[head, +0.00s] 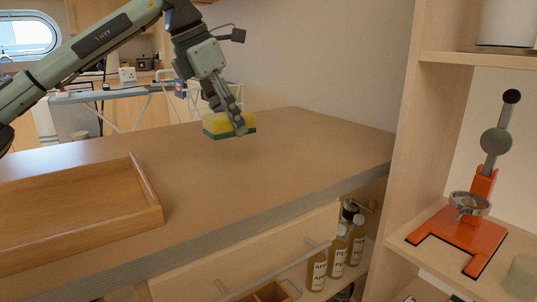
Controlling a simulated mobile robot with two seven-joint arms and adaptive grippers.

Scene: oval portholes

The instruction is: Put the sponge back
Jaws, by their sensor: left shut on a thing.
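The sponge (216,124) is yellow with a dark green underside. It is at the far part of the counter, in the middle of the head view. My left gripper (236,124) reaches down from above and is shut on the sponge, its fingers covering the sponge's right part. I cannot tell whether the sponge touches the counter or is held just above it. My right gripper is not in view.
A wooden tray (150,218) lies on the counter (240,170) at the left. Labelled bottles (337,255) stand on a shelf below. A shelf unit at right holds an orange stand (468,232). The counter's middle is clear.

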